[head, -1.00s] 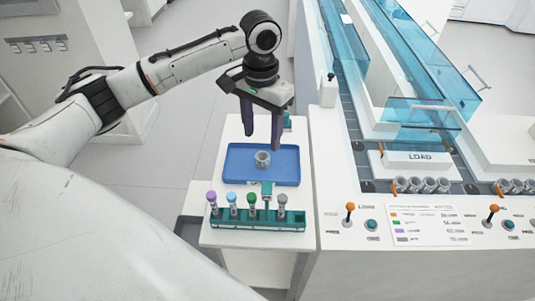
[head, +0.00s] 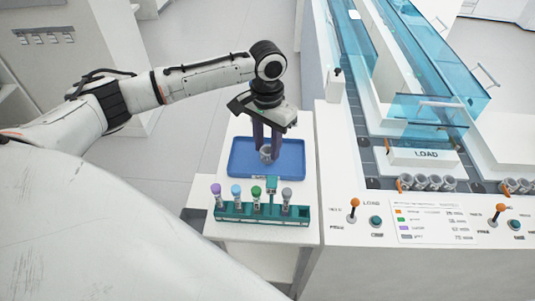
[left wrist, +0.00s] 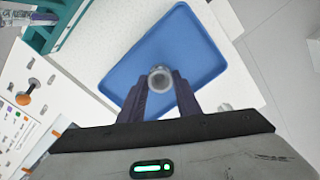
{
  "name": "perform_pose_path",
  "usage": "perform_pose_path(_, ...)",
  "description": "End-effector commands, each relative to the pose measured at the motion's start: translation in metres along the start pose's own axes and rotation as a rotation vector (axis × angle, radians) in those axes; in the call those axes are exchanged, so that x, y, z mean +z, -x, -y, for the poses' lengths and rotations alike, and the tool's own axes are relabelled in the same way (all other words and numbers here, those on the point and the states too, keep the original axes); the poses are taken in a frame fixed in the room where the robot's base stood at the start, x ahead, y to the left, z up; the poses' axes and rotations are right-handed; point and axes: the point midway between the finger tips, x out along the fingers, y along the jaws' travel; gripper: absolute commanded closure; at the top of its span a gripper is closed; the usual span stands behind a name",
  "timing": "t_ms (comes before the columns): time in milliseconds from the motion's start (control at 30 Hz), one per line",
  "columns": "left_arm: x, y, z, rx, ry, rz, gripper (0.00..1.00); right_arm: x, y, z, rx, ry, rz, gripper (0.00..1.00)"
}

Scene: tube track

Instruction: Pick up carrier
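The carrier (head: 266,153) is a small grey round cup on the blue tray (head: 240,168). My right gripper does not show.
A green rack (head: 262,212) with several capped tubes stands in front of the tray on the white side table. To the right is the track machine with its LOAD block (head: 427,157), several grey carriers (head: 428,182), an orange-knobbed lever (head: 354,204) and clear blue covers (head: 425,110).

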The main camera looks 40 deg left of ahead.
Motion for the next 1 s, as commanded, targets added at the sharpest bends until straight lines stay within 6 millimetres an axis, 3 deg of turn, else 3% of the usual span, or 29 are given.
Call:
perform_pose_path(433, -0.001, 0.008, 0.0, 0.001, 0.0, -0.002, 0.82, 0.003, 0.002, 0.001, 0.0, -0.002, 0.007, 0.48)
perform_pose_path(800, -0.001, 0.078, -0.001, 0.002, 0.0, -0.003, 0.82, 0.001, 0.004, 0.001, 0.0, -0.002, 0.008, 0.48)
perform_pose_path(1000, -0.001, 0.103, 0.0, 0.001, 0.001, -0.001, 0.82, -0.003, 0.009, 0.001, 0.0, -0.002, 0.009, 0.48)
